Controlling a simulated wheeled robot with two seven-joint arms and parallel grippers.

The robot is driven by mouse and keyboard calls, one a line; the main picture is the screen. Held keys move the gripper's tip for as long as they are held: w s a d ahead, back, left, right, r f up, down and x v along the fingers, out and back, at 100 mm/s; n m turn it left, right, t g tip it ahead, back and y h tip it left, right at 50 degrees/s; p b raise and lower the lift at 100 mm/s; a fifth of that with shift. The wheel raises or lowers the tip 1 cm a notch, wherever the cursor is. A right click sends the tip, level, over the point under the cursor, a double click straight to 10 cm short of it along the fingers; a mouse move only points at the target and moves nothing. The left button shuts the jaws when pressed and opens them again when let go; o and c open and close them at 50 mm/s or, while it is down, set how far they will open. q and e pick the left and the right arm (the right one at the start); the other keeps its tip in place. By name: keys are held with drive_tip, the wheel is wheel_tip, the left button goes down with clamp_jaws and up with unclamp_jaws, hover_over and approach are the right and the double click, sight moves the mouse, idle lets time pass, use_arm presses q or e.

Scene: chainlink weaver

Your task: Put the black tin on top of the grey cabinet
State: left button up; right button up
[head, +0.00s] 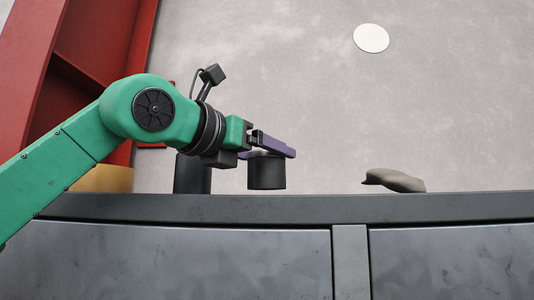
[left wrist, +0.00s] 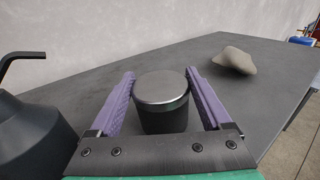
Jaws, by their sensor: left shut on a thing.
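The black tin (head: 266,173) is a short dark cylinder, upright, held between the purple fingers of my left gripper (head: 268,149). In the left wrist view the tin (left wrist: 162,105), with its grey metal lid, sits between the two fingers (left wrist: 160,98). The grey cabinet (head: 300,208) spans the bottom of the head view, and its dark top (left wrist: 215,62) lies under the tin in the wrist view. The tin's base shows just above the cabinet's front edge; I cannot tell whether it touches the top. My right gripper is not in view.
A grey-brown stone (head: 395,181) lies on the cabinet top to the right of the tin. A dark cylindrical object (head: 192,174) stands to its left, partly behind my arm. A red shelf (head: 95,45) is at the left. The top between tin and stone is clear.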

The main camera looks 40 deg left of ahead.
sight(254, 159)
use_arm(q)
drive_tip(key=shift+w+a+f, duration=0.15)
drive_tip(key=shift+w+f, duration=0.15)
drive_tip(key=shift+w, duration=0.05)
drive_tip(key=shift+w+f+b, duration=0.25)
drive_tip(key=shift+w+b, duration=0.05)
drive_tip(key=shift+w, duration=0.1)
drive_tip(key=o, duration=1.4)
drive_tip(key=shift+c, duration=0.2)
drive_tip(key=shift+o, duration=1.1)
drive_tip(key=shift+s+r, duration=0.1)
drive_tip(key=shift+s, duration=0.35)
drive_tip(key=s+b, duration=0.3)
drive_tip(key=s, duration=0.2)
drive_tip(key=shift+s+d, duration=0.15)
drive_tip(key=shift+d, duration=0.05)
drive_tip(key=s+b, duration=0.1)
drive_tip(key=s, duration=0.8)
drive_tip(key=shift+d+r, duration=0.35)
